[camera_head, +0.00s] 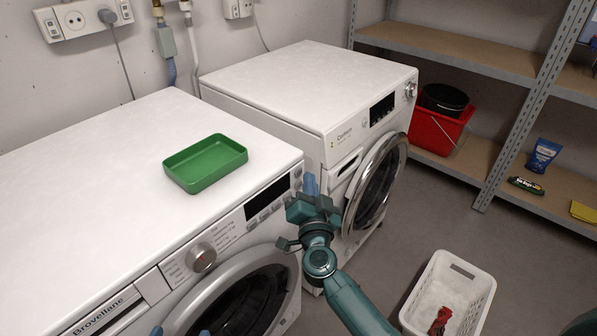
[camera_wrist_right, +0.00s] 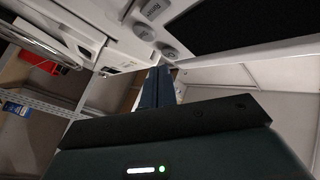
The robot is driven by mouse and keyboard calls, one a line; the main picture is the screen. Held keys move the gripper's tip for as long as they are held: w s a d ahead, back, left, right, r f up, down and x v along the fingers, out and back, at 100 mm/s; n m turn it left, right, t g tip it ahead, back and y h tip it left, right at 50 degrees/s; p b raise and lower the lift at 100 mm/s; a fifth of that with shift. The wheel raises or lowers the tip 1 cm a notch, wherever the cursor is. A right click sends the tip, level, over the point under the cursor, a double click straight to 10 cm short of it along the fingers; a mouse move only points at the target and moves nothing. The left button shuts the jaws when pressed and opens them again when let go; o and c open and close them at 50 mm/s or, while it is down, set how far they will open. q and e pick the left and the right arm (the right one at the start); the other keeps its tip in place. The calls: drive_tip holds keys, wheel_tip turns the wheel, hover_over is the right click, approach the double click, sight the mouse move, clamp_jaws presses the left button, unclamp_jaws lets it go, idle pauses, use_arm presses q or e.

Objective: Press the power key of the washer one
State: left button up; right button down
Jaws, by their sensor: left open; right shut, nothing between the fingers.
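The front washer (camera_head: 100,160), labelled Brovellane, has a panel with a knob (camera_head: 201,257), a dark display (camera_head: 267,196) and small keys (camera_head: 297,173) at its right end. I cannot read which key is power. My right gripper (camera_head: 311,184) is shut and empty, just in front of that panel's right end. In the right wrist view its fingers (camera_wrist_right: 158,84) point toward a round key (camera_wrist_right: 168,53); whether they touch anything is not clear. My left gripper (camera_head: 181,332) is open at the bottom edge before the front washer; only its blue fingertips show.
A second white washer (camera_head: 300,85) stands behind to the right, its round door (camera_head: 377,185) near my right gripper. A green tray (camera_head: 205,163) lies on the front washer. A white basket (camera_head: 450,292) stands on the floor. Shelves (camera_head: 460,60) hold a red bucket (camera_head: 432,132).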

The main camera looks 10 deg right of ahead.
idle(0.6)
drive_tip(key=shift+w+a, duration=0.25)
drive_tip(key=shift+w, duration=0.1)
drive_tip(key=shift+w+a, duration=0.1)
idle(0.4)
drive_tip(key=shift+p, duration=0.3)
drive_tip(key=shift+s+d+p, duration=0.35)
drive_tip(key=shift+s+d, duration=0.05)
drive_tip(key=shift+s, duration=0.05)
